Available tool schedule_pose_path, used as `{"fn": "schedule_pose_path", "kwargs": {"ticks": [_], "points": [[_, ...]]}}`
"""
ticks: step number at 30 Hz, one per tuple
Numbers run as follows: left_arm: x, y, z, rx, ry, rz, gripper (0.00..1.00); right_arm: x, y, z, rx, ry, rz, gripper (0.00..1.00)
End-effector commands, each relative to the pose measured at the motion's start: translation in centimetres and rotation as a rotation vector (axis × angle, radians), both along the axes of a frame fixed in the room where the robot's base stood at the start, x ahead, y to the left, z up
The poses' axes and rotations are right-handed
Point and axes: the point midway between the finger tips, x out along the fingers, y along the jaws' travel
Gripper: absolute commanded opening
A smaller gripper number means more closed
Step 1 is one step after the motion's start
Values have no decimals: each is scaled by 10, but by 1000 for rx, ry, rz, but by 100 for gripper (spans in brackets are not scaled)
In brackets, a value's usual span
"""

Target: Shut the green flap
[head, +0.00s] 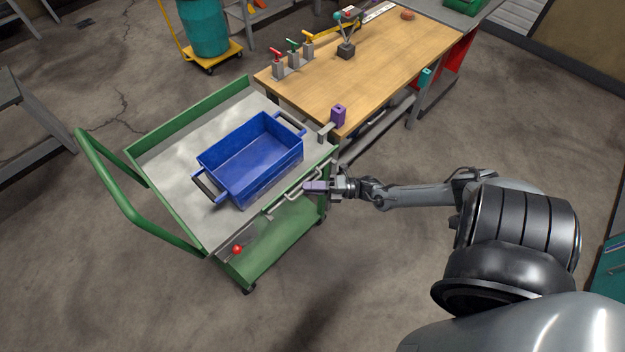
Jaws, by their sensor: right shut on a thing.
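A green cart (190,113) stands left of the wooden table, with a blue two-handled bin (245,190) on its grey top. A green panel (278,243) shows below the cart's near edge. I cannot tell whether it is the flap hanging down or a lower shelf. A grey metal bar (290,195) runs along that near edge. My right gripper (315,187) reaches in from the right at this edge, shut on a small purple piece beside the bar. Whether the piece is fixed to the bar is unclear. My left gripper is out of view.
A red ball (236,249) shows at the cart's near corner. The wooden table (385,60) behind carries coloured levers (292,55) and a purple block (338,115) at its near corner. A teal drum (202,25) stands behind. The floor in front is clear.

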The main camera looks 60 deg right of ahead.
Motion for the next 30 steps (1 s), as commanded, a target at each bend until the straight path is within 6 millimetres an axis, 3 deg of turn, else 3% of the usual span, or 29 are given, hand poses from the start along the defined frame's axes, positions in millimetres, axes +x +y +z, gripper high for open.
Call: {"fn": "schedule_pose_path", "kwargs": {"ticks": [1, 3, 12, 30], "points": [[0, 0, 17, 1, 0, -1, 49, 2, 0, 12, 10, 36, 2, 0], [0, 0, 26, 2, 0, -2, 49, 4, -1, 13, 26, 88, 2, 0], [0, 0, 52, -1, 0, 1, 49, 10, -3, 14, 78, 253, 1, 0], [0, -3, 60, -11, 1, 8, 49, 13, -4, 11, 100, 322, -2, 0]]}}
